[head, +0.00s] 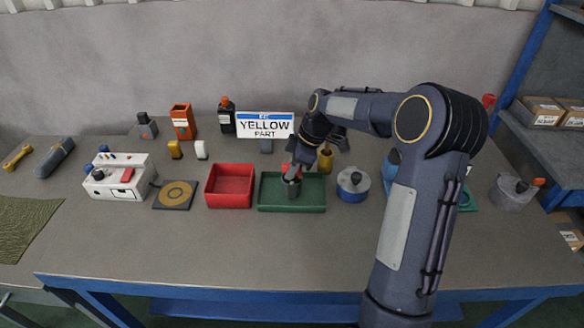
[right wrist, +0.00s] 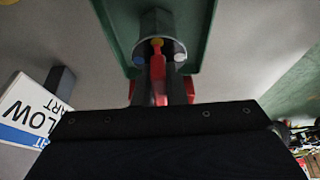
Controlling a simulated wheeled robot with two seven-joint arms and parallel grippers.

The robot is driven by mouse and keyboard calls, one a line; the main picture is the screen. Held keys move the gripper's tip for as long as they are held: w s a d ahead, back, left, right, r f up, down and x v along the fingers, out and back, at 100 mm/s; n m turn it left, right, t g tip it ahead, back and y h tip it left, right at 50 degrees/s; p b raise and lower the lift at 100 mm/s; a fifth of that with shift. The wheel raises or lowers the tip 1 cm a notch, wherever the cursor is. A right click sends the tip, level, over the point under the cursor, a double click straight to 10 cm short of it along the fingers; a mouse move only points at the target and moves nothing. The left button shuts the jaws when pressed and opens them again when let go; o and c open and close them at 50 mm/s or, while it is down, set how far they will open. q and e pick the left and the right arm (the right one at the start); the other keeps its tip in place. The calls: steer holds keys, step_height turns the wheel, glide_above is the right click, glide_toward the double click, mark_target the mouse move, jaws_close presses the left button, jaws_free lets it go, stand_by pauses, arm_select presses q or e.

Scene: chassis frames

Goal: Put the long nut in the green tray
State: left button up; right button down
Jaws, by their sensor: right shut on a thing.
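The long nut (head: 291,188) is a dark grey upright piece over the green tray (head: 312,208). My right gripper (head: 291,170) points down at it from above and is shut on its upper end. In the right wrist view the nut (right wrist: 156,20) shows dark and faceted between the fingertips (right wrist: 159,57), with the green tray (right wrist: 202,30) behind it. A red piece shows between the fingers. I cannot tell whether the nut's lower end touches the tray floor. My left gripper is not in view.
A red tray (head: 230,187) stands just left of the green tray. A blue pot with a grey lid (head: 353,185) and a brass cylinder (head: 325,159) stand close on the right. A "YELLOW PART" sign (head: 265,125) stands behind. The table front is clear.

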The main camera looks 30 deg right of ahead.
steer(key=shift+f, duration=0.25)
steer(key=c, duration=1.5)
jaws_free()
steer(key=shift+r, duration=0.1)
steer(key=v, duration=1.2)
steer(key=s+a+r+m, duration=0.2)
steer(key=s+a+r, duration=0.1)
steer(key=s, duration=0.1)
steer(key=s+a+f+m+t, duration=0.1)
steer(key=s+a+f+m, duration=0.1)
steer(key=s+a+m, duration=0.2)
steer(key=s+a+f+m+t, duration=0.1)
steer(key=s+a+f+m, duration=0.2)
steer(key=s, duration=0.8)
steer(key=s+a+f+m+t, duration=0.1)
steer(key=s+a+f+m, duration=0.1)
steer(key=s+a+m, duration=0.2)
steer(key=shift+s+a+f+m, duration=0.15)
steer(key=shift+s+a, duration=0.15)
steer(key=shift+s, duration=0.3)
steer(key=shift+s+a+f+m, duration=0.1)
steer(key=shift+s+a, duration=0.15)
steer(key=shift+s, duration=0.35)
steer(key=shift+s+a+f+m, duration=0.15)
steer(key=shift+s+a, duration=0.15)
steer(key=shift+s, duration=0.35)
